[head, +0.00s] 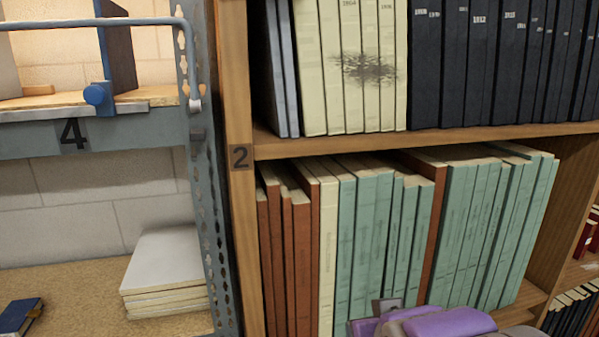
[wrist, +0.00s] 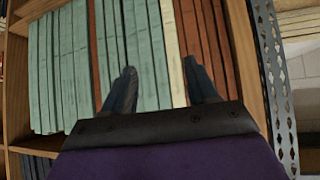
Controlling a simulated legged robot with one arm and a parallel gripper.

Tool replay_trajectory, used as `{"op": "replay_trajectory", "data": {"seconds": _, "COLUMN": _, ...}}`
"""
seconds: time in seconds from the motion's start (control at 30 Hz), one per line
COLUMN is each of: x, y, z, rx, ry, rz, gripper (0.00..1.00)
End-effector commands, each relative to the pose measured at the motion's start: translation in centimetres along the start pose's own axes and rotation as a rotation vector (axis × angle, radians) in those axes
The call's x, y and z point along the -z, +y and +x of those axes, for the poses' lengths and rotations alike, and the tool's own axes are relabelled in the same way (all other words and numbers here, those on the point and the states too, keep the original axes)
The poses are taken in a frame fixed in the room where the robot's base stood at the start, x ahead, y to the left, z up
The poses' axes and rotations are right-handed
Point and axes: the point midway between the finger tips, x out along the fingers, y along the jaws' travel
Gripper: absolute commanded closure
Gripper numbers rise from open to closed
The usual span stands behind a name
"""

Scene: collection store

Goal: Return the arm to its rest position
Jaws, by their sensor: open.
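My gripper (wrist: 163,84) shows in the wrist view with its two dark fingers spread apart. Nothing is held between them; book spines show behind the gap. It points toward a row of green books (wrist: 60,70) and rust-red books (wrist: 205,45), with a cream one between; the wrist picture appears upside down. In the head view, a purple part of my arm (head: 440,323) shows at the bottom edge, in front of the lower row of green books (head: 480,230). The rest of the arm is out of view, and how far the fingers are from the books is unclear.
A wooden bookcase (head: 238,100) marked 2 holds cream and black volumes (head: 480,65) above the green row. To the left, a perforated metal upright (head: 205,200) and shelf edge (head: 110,135) marked 4 stand close by. A pale stack (head: 165,270) and blue book (head: 20,315) lie there.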

Motion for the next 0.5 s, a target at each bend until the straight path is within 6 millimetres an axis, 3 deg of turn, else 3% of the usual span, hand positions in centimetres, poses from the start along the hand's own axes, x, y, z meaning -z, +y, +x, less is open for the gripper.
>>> {"op": "replay_trajectory", "data": {"seconds": 0.03, "x": -3.7, "y": 0.3, "z": 2.0, "rx": -0.008, "ry": -0.088, "rz": 0.008, "gripper": 0.42}}
{"op": "replay_trajectory", "data": {"seconds": 0.1, "x": -8.4, "y": 0.6, "z": 3.6, "rx": -0.015, "ry": -0.219, "rz": 0.02, "gripper": 0.42}}
{"op": "replay_trajectory", "data": {"seconds": 0.3, "x": -21.4, "y": 0.9, "z": 5.5, "rx": -0.018, "ry": -0.597, "rz": 0.058, "gripper": 0.42}}
{"op": "replay_trajectory", "data": {"seconds": 0.4, "x": -26.5, "y": 0.7, "z": 5.2, "rx": -0.011, "ry": -0.761, "rz": 0.077, "gripper": 0.42}}
{"op": "replay_trajectory", "data": {"seconds": 0.5, "x": -29.8, "y": 0.4, "z": 4.6, "rx": -0.002, "ry": -0.878, "rz": 0.09, "gripper": 0.42}}
